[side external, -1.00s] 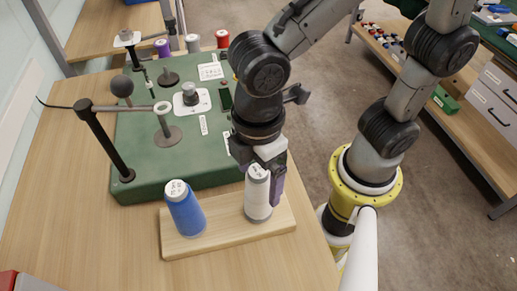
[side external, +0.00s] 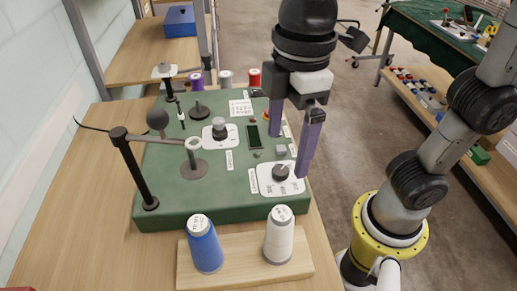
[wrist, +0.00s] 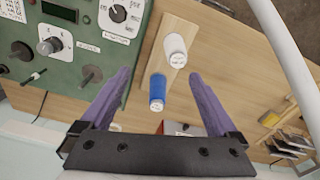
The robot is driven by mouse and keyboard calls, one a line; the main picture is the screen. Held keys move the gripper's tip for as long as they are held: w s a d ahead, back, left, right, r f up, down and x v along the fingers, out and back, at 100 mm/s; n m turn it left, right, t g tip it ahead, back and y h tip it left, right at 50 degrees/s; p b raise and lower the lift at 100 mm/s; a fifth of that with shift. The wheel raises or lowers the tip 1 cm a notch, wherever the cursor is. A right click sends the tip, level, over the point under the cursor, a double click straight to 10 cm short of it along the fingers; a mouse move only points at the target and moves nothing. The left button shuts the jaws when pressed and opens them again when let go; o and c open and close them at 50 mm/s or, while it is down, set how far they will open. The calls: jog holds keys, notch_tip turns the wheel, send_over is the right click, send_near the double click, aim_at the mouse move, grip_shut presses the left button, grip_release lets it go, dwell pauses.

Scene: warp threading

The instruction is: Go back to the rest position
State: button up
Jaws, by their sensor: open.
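My gripper (side external: 292,140) is open and empty, raised above the right side of the green machine panel (side external: 225,190). Its two purple fingers are spread and point down; they also frame the wrist view (wrist: 157,95). The white spool (side external: 279,236) and the blue spool (side external: 204,245) stand upright on a wooden board (side external: 240,262) in front of the panel. In the wrist view the white spool (wrist: 175,50) and the blue spool (wrist: 157,90) lie beyond and between the fingers, clear of them.
The panel carries a knob on a white plate (side external: 281,176), another knob (side external: 219,128) and several posts. A black post with an arm and ring (side external: 135,170) stands at its left. Purple, white and red spools (side external: 254,77) stand behind. Wooden table is bare at left.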

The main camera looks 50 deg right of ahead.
jog(key=s+d+f+m+t, duration=0.1)
jog(key=d+f+m+t, duration=0.1)
jog(key=d+m, duration=0.4)
jog(key=s+d+f+m+t, duration=0.1)
jog(key=d+f+m+t, duration=0.2)
jog(key=d, duration=0.9)
jog(key=shift+s+f+m, duration=0.2)
jog(key=shift+f+m, duration=0.4)
jog(key=shift+m, duration=0.8)
